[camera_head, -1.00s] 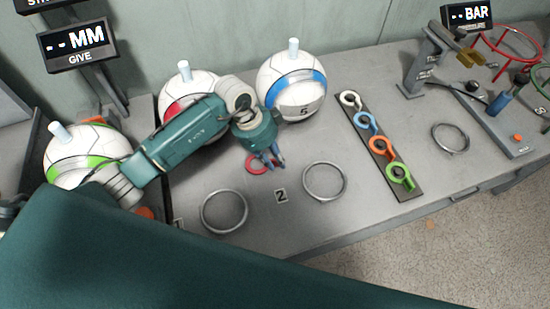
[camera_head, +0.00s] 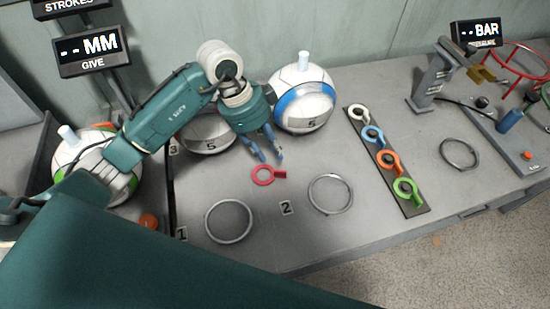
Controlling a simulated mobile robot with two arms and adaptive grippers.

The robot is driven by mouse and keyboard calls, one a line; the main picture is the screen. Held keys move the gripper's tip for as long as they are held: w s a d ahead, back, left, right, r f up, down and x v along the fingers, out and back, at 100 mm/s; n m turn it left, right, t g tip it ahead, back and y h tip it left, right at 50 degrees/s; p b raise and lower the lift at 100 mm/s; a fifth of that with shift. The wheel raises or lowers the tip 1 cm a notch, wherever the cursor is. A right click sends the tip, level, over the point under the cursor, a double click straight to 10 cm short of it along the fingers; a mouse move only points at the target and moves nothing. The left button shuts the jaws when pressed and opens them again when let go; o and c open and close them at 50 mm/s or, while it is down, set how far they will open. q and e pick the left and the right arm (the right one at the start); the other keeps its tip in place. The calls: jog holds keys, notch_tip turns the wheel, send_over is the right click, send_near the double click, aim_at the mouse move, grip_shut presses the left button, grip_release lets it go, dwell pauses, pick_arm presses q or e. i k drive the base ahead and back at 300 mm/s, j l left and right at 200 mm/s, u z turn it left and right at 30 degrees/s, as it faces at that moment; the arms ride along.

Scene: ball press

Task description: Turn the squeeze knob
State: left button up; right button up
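A small orange knob (camera_head: 149,221) shows at the left station, in front of the white and green ball (camera_head: 122,183); no label reads on it, so I cannot tell if it is the squeeze knob. My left gripper (camera_head: 268,157) hangs over the middle of the bench, pointing down, with its two blue fingers apart and nothing between them. It is just behind a red ring tag (camera_head: 263,175) and well to the right of the orange knob. My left arm hides part of the left station. My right gripper is not in view.
The "MM GIVE" display (camera_head: 92,50) stands behind the left station. A blue-striped ball (camera_head: 302,98) and another ball (camera_head: 207,134) sit near my gripper. Empty metal rings (camera_head: 229,222) and a rack of coloured tags (camera_head: 417,199) lie on the bench. A pump (camera_head: 508,120) stands right.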

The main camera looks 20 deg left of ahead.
aim_at(149, 221)
jog(key=k, duration=1.5)
